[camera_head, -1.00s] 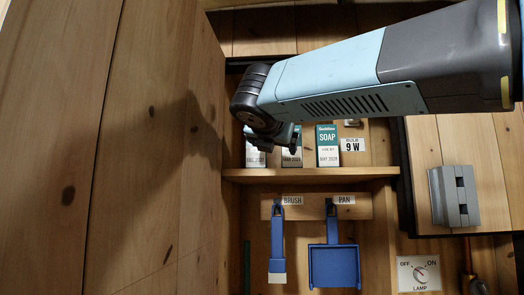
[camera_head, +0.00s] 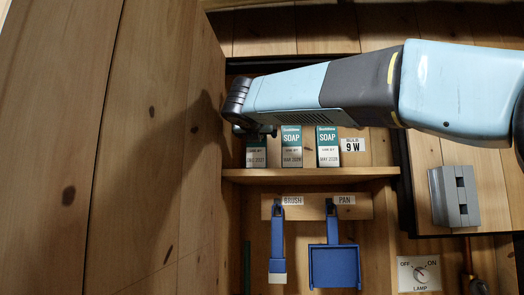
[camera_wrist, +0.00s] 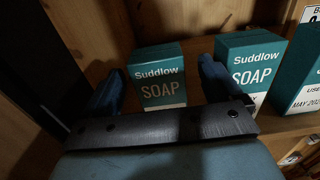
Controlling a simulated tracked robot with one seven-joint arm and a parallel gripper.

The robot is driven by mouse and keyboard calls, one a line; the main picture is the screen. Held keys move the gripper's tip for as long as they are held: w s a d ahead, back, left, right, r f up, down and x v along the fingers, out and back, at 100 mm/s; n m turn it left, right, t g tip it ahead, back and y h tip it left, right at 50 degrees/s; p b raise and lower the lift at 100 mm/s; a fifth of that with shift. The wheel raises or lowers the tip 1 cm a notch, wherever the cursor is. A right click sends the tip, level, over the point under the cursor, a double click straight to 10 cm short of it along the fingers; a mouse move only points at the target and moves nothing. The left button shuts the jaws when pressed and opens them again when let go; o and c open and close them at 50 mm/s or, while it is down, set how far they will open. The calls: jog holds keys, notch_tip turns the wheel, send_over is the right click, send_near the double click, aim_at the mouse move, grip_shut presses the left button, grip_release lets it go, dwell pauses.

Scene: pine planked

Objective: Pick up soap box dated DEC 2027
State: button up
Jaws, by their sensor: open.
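The soap box at the left end of the shelf (camera_head: 256,155) is white and teal, and its date seems to read DEC 2027. My arm hides its upper part in the head view. My gripper (camera_head: 257,131) is in front of its top. In the wrist view my open gripper (camera_wrist: 160,72) has one finger to each side of this box (camera_wrist: 158,72), with the box upright between or just beyond the fingertips. I cannot tell any contact. A second soap box (camera_head: 291,147), dated MAY 2028, and a third (camera_head: 327,147), dated MAY 2029, stand to its right.
The shelf (camera_head: 310,175) has a wooden side panel (camera_head: 150,150) close on the left. The second box (camera_wrist: 247,65) is close to my right finger. A bulb box (camera_head: 352,145) stands farther right. A blue brush (camera_head: 278,245) and pan (camera_head: 333,265) hang below.

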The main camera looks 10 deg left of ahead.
jog(key=w, duration=0.5)
jog(key=shift+a+r, duration=0.2)
jog(key=shift+a, duration=0.05)
jog(key=shift+c, duration=0.4)
jog(key=c, duration=1.1)
jog(key=shift+r, duration=0.1)
jog(key=shift+c, duration=0.2)
